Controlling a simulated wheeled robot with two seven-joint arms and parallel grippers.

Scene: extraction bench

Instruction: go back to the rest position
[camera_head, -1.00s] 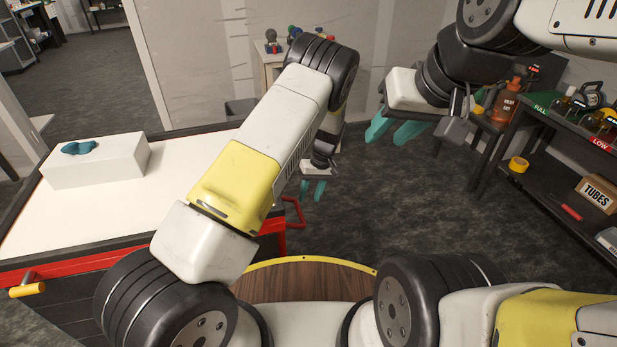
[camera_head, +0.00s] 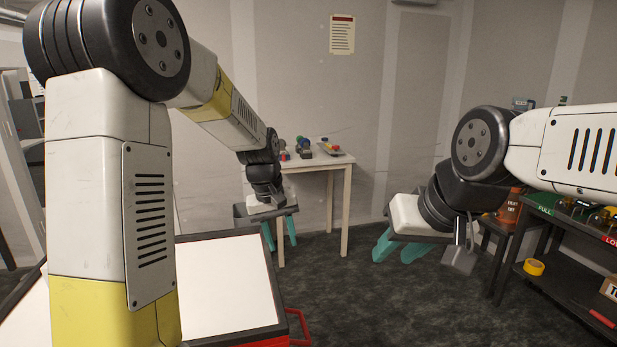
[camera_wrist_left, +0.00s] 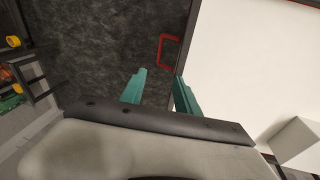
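My left gripper (camera_head: 279,233) hangs pointing down beyond the white-topped bench, its teal fingers apart with nothing between them. In the left wrist view the left gripper (camera_wrist_left: 159,91) also shows parted fingers, over the dark floor and the bench's edge. My right gripper (camera_head: 398,247) hangs at the right of the head view over the floor, its teal fingers parted and no object seen between them. My left upper arm stands large in the left foreground and hides part of the bench.
The white-topped bench (camera_head: 225,285) has a red handle (camera_head: 299,327); a white box (camera_wrist_left: 299,145) sits on it. A small table (camera_head: 325,162) with several colourful items stands behind my left gripper. A dark shelf (camera_head: 560,275) stands at the right. Floor between is clear.

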